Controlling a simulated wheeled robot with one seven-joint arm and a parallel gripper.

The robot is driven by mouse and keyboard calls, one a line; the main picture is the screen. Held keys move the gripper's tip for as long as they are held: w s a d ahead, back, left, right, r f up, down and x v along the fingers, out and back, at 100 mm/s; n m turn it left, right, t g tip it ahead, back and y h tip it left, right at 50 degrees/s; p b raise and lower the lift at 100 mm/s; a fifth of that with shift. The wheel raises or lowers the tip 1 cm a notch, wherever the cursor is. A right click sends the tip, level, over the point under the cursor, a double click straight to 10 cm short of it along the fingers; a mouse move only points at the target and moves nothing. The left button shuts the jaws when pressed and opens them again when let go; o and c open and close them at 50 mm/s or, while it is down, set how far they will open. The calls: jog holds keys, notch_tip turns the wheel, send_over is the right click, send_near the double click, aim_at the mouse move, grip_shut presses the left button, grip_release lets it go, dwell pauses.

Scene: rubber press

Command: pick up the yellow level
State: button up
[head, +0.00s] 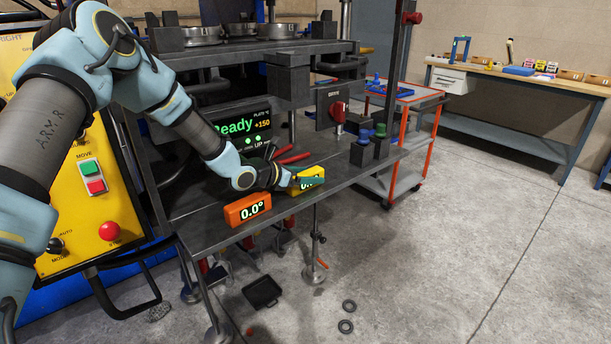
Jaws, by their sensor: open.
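The yellow level (314,171) lies on the dark steel press table (345,185). It shows a green digital display, which is partly covered. My gripper (297,180) is at the level, reaching in from the left, with a finger in front of its face. The jaws are open; I cannot tell whether they touch the level or straddle it. An orange level (247,209) reading 0.0° stands to the left and nearer, apart from my gripper.
Red-handled pliers (294,158) lie just behind my gripper. Green and blue knobs on dark blocks (362,153) stand to the right. The press frame and a "Ready" screen (236,127) rise behind. The table's front edge is close; a black pan (263,292) lies on the floor.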

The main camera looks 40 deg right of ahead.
jog(key=shift+d+f, duration=0.25)
jog(key=shift+d, duration=0.2)
grip_shut()
dwell(0.3)
